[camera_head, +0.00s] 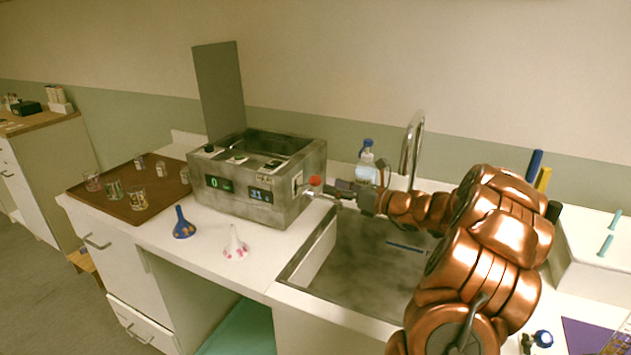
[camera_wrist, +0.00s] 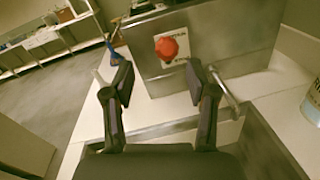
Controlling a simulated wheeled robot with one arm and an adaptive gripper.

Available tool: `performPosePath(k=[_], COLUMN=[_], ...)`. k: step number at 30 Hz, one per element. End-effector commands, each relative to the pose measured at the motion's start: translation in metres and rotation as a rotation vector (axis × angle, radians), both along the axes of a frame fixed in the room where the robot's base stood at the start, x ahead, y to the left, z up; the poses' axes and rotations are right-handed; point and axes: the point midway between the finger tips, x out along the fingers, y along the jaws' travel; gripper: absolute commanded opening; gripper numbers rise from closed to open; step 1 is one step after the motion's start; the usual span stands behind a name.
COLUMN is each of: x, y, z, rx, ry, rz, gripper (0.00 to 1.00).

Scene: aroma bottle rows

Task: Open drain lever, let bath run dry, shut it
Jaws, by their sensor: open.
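The bath (camera_head: 261,170) is a grey metal box with two lit displays on its front and a tall lid panel (camera_head: 219,88) standing upright behind it. A red-knobbed drain lever (camera_head: 314,181) sits on its right side. In the wrist view the red knob (camera_wrist: 166,48) is ahead of my gripper, in front of a white label on the metal side. My gripper (camera_wrist: 158,83) is open, with its two fingers apart on either side below the knob. In the head view my gripper (camera_head: 340,189) is close to the lever; whether they touch is unclear.
A sink (camera_head: 290,268) lies under my arm, with a tall faucet (camera_head: 411,145) behind. A clear blue-capped bottle (camera_head: 366,165) stands near it. Left are a brown tray (camera_head: 90,192) of several glasses, a blue funnel (camera_head: 183,223) and a white funnel (camera_head: 236,244).

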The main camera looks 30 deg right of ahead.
Motion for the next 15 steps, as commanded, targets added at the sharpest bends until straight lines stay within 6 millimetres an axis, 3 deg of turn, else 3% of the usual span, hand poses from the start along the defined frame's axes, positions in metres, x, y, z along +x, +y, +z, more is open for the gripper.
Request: performPosePath(k=[4,15], x=[0.004,0.05], y=[-0.008,0.014], z=[-0.002,0.0], rx=[0.021,0.017], ry=[0.0,-0.001], rz=[-0.021,-0.017], gripper=[0.57,0.57])
